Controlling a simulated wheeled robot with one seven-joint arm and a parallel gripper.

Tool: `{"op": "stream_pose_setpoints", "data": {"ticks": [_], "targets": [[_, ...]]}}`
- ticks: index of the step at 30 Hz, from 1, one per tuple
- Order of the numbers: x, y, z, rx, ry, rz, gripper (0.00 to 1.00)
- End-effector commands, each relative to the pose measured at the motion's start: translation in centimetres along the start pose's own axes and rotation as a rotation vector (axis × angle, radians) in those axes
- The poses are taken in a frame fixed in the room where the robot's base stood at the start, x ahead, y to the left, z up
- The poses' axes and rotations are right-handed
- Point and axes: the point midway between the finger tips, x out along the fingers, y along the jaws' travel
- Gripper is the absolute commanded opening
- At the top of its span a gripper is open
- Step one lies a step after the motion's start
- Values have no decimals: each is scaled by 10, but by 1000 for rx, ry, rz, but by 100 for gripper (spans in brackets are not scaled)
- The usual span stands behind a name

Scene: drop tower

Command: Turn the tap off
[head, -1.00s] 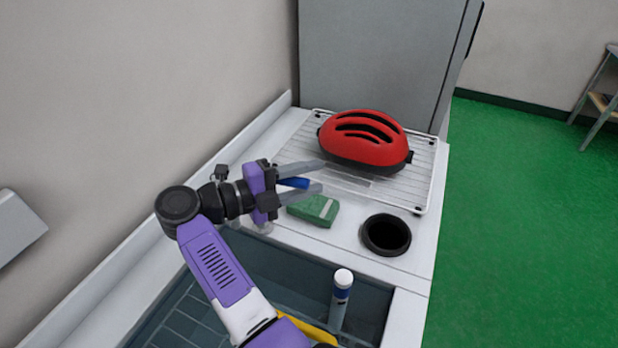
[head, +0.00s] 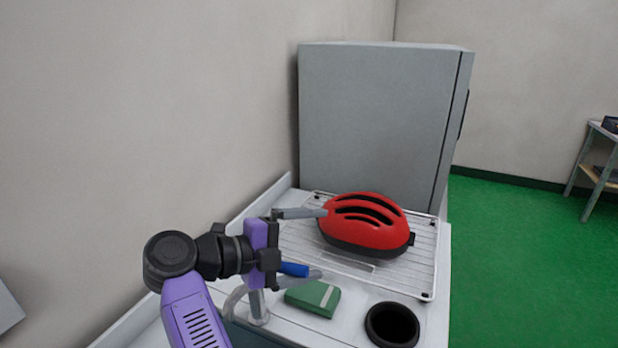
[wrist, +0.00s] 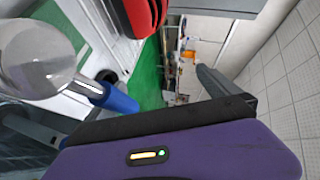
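The tap (head: 257,306) is a pale metal fixture with a blue lever (head: 294,269), standing at the back edge of the counter by the sink. My gripper (head: 322,243) is open and empty, its two grey fingers spread one above the other in the head view. The blue lever lies between the fingers, close to the lower one; I cannot tell whether they touch. In the wrist view the lever (wrist: 118,100) is near the left finger, beside the round, shiny tap body (wrist: 38,62). My gripper hides part of the tap. Whether water runs is not visible.
A red helmet (head: 367,222) sits on a wire rack (head: 420,272) behind the tap. A green sponge-like block (head: 312,298) and a round black opening (head: 392,325) are on the counter. A tall grey cabinet (head: 375,120) stands behind. Green floor lies open at right.

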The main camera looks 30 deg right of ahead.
Motion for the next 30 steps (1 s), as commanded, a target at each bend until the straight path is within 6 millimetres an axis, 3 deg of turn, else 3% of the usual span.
{"op": "stream_pose_setpoints", "data": {"ticks": [1, 9, 18, 24, 25, 30], "targets": [[-36, -90, -35, 125, 57, -152, 68], [-51, -137, -50, 120, 55, -154, 68], [-55, -154, -55, 117, 56, -155, 68], [-55, -154, -55, 117, 56, -155, 68], [-4, -13, 8, -108, -84, 13, 67], [-8, -11, 9, -107, -83, 14, 68]]}}
